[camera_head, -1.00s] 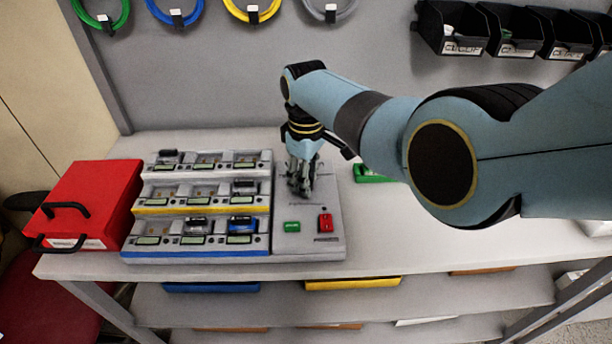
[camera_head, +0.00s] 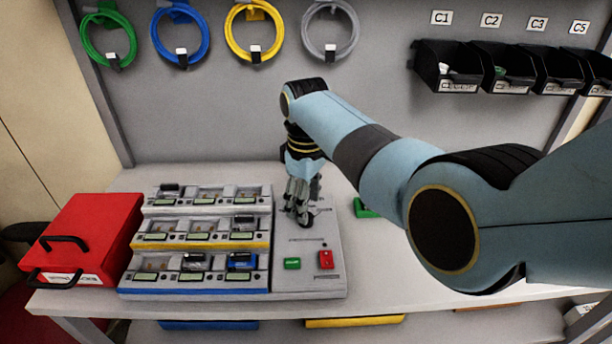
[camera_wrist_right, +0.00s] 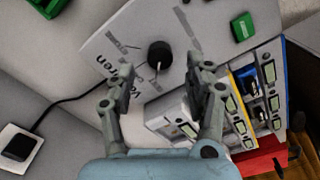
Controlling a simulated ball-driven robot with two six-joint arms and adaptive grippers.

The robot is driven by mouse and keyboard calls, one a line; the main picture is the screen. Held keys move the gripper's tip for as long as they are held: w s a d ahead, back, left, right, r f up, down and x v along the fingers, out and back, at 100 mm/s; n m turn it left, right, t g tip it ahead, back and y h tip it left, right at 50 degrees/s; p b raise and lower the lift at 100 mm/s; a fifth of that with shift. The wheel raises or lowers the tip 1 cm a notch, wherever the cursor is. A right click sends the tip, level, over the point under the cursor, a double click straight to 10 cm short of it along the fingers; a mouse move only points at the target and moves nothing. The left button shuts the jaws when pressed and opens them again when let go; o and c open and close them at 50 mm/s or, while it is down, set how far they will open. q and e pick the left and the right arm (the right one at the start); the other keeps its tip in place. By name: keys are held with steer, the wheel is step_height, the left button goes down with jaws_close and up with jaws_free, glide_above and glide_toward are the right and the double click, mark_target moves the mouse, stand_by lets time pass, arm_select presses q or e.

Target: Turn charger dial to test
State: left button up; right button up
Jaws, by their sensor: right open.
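The charger (camera_head: 335,284) stands on the bench, with stepped battery bays on its left and a sloped grey control panel on its right. A round black dial (camera_wrist_right: 159,54) with a light pointer line shows in the right wrist view, with small labels around it too blurred to read. My right gripper (camera_wrist_right: 163,74) is open, its fingers on either side of the dial in that view; contact cannot be told. In the head view, the right gripper (camera_head: 303,219) points down over the upper panel and hides most of the dial area. My left gripper is not in view.
A green button (camera_head: 292,263) and a red switch (camera_head: 326,259) sit low on the panel. A red case (camera_head: 85,238) stands left of the charger. Black bins (camera_head: 447,68) and coiled cables (camera_head: 253,30) hang behind.

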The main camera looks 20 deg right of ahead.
step_height(320, 180, up, 8)
steer(key=shift+r, duration=0.2)
stand_by(0.3)
